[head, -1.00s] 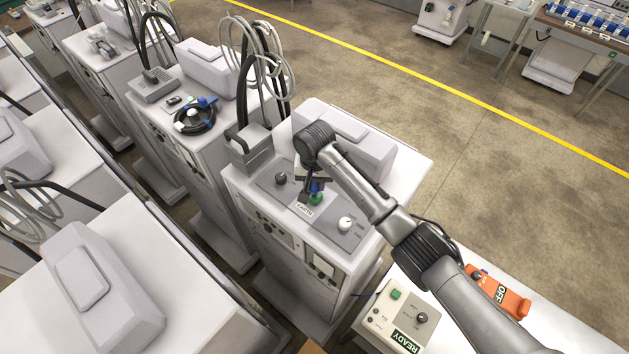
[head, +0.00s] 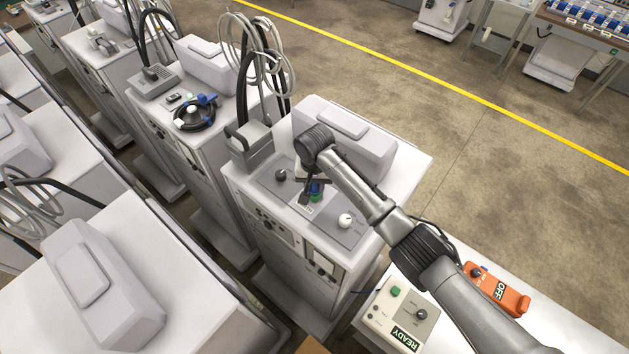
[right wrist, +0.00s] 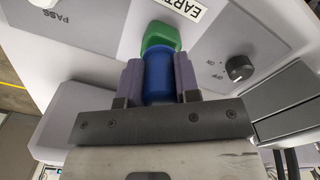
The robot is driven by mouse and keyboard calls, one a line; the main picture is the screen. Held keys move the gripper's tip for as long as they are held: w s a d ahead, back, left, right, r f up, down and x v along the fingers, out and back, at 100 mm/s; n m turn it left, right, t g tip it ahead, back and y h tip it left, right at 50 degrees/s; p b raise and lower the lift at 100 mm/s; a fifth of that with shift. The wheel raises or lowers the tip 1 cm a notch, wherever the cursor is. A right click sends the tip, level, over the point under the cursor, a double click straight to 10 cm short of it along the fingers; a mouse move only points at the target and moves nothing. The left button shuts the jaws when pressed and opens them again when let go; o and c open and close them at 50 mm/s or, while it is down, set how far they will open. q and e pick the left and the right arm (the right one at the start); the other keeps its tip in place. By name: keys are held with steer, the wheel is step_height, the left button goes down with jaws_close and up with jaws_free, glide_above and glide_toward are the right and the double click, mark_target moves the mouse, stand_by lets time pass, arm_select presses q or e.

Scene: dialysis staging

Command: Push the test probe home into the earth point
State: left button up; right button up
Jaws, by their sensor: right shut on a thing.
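My right gripper (head: 314,186) is over the control panel on top of a white machine (head: 240,190). It is shut on the blue test probe (right wrist: 158,78), which sits between its two fingers in the right wrist view. The green earth point (right wrist: 161,37) is directly at the probe's far end, beside the EARTH label (right wrist: 186,8). The probe and the green piece look lined up and meet in this view, but I cannot tell how deep the probe sits. In the head view the green piece (head: 315,197) is partly hidden by the gripper. My left gripper is not in view.
A white knob (head: 345,220) and a dark knob (head: 281,175) stand on the panel either side. A white console marked READY (head: 405,338) and an orange OFF box (head: 497,290) are at lower right. Neighbouring machines stand close on the left; open floor is beyond.

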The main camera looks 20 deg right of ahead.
steer(key=shift+f, duration=0.5)
steer(key=o, duration=1)
steer(key=shift+r, duration=0.5)
step_height(320, 180, up, 6)
steer(key=shift+r+b, duration=0.15)
steer(key=shift+b, duration=0.95)
step_height(320, 180, up, 5)
steer(key=shift+f+p, duration=0.2)
steer(key=shift+p, duration=0.55)
steer(key=shift+r, duration=0.95)
